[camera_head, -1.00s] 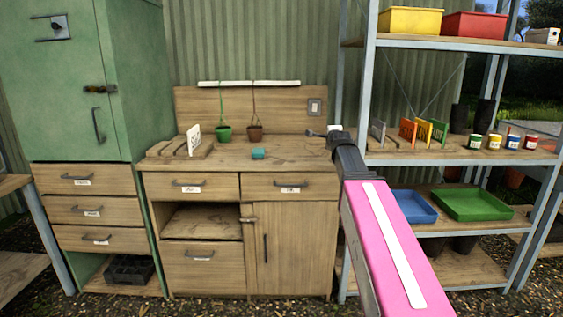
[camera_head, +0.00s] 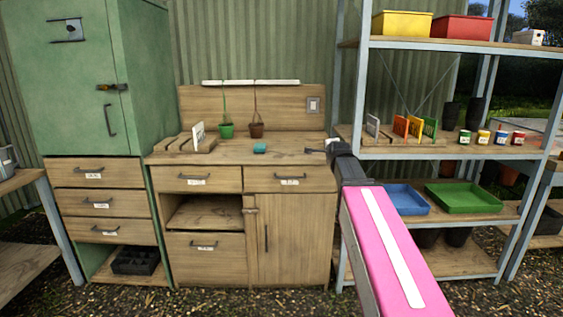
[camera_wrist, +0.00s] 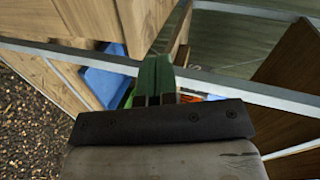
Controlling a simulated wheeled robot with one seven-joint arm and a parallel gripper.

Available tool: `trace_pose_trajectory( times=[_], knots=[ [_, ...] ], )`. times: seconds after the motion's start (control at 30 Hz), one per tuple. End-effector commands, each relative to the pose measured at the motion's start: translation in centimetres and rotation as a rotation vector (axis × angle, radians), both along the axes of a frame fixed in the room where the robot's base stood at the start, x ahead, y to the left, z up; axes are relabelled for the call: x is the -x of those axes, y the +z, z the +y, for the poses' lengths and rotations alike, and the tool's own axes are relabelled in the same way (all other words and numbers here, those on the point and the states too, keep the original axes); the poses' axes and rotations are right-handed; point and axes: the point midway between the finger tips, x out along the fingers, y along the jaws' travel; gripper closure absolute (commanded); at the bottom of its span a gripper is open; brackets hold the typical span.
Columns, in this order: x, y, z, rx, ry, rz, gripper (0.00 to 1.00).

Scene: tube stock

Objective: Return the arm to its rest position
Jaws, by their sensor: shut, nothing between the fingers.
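My pink arm with a white stripe reaches up from the lower right in the head view. My gripper (camera_head: 315,149) is at its far end, small and dark, in front of the right end of the wooden workbench (camera_head: 290,150). In the wrist view my gripper (camera_wrist: 155,72) shows as two dark green fingers close together, shut with nothing held. The fingers point past a pale metal shelf edge (camera_wrist: 250,93). The exact gap between gripper and bench or shelf cannot be told.
A metal shelf rack (camera_head: 352,80) stands right of the bench, behind my arm, with a blue tray (camera_head: 408,199) and a green tray (camera_head: 463,197). A green cabinet (camera_head: 65,110) stands left. Gravel floor (camera_head: 215,303) is open in front.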

Motion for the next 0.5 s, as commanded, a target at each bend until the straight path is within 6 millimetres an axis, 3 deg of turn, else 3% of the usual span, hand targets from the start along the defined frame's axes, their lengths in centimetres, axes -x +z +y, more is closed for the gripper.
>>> trace_pose_trajectory(
  times=[0.27, 0.37, 0.5],
  knots=[
    [2.7, -7.8, 0.3, 0.190, 0.084, 0.188, 1.00],
    [4.6, -11.8, 0.4, 0.290, 0.147, 0.290, 1.00],
    [8.6, -18.8, 0.6, 0.460, 0.289, 0.473, 1.00]
  ],
)
